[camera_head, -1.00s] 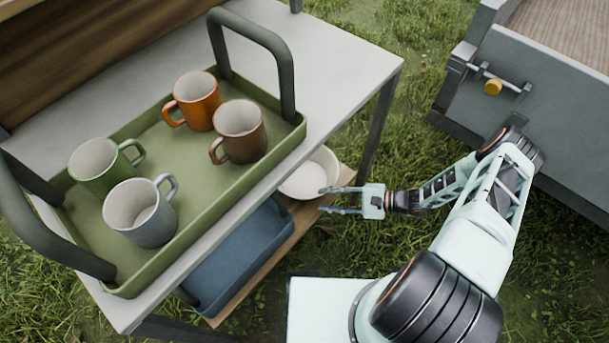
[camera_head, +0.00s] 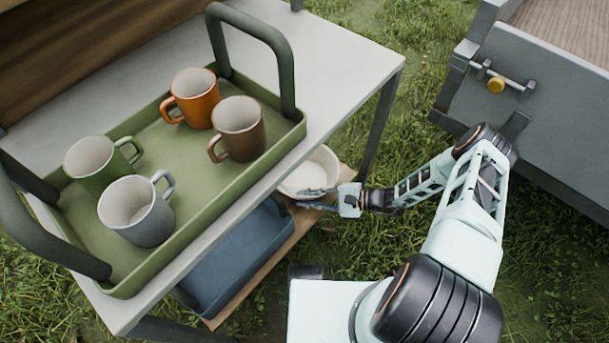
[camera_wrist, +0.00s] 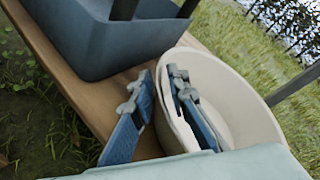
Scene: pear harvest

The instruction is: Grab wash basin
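The wash basin, a white round bowl (camera_head: 312,168), sits on the wooden lower shelf, partly hidden under the table top. It also shows in the wrist view (camera_wrist: 238,92), its rim tilted across the picture. My gripper (camera_head: 303,198) is at the basin's near rim. In the wrist view my gripper (camera_wrist: 160,74) is open, with one blue-padded finger over the inside of the basin and the other outside its wall. The rim runs between the fingers; I cannot tell whether either finger touches it.
A blue bin (camera_head: 238,262) stands beside the basin on the lower shelf (camera_head: 290,240). Above, a green tray (camera_head: 205,215) with handles holds several mugs on the table top (camera_head: 335,65). A table leg (camera_head: 380,125) rises behind the basin. A grey cart (camera_head: 550,110) stands at right.

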